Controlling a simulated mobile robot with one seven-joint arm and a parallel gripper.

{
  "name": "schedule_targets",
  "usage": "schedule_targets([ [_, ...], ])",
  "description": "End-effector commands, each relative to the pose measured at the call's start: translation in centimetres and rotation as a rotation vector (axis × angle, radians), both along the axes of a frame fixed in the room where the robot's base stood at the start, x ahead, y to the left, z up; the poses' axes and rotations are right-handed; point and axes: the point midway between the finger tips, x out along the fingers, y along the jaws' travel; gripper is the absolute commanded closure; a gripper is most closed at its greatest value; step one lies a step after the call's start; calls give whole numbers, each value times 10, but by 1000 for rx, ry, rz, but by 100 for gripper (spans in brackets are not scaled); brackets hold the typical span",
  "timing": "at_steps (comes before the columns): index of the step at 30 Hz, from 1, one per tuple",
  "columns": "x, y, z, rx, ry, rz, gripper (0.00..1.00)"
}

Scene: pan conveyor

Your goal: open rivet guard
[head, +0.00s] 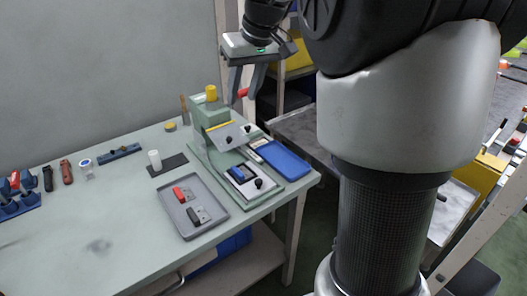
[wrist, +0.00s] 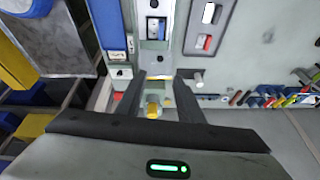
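The rivet press (head: 203,152) is a pale green machine on the table, with a yellow cap (head: 211,93) on top. The guard seems to be the tilted grey plate (head: 228,136) with a yellow upper edge, on the front of the press. A black knob (head: 248,127) shows at its right. My gripper (head: 242,100) is open and empty, above and to the right of the press, fingers down. In the wrist view the yellow cap (wrist: 152,110) lies between my open fingers (wrist: 163,76); contact cannot be told.
A blue tray (head: 285,160) lies right of the press. A grey tray (head: 205,222) with red and dark parts lies in front. A white cylinder (head: 154,159) stands on a dark mat. Tools line the table's left. A conveyor (head: 300,125) is behind right.

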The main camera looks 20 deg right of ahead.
Motion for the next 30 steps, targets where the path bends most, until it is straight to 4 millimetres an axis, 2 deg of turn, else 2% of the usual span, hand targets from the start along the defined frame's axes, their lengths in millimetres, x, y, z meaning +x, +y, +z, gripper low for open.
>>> schedule_targets([
  [1, 2, 8, 1, -30, -21, 58, 66],
  [4, 5, 13, 2, -61, -34, 108, 66],
  [8, 10, 15, -11, -61, -32, 110, 66],
  [24, 51, 28, -118, -59, -30, 105, 66],
  [30, 62, 31, -145, -58, -30, 104, 66],
])
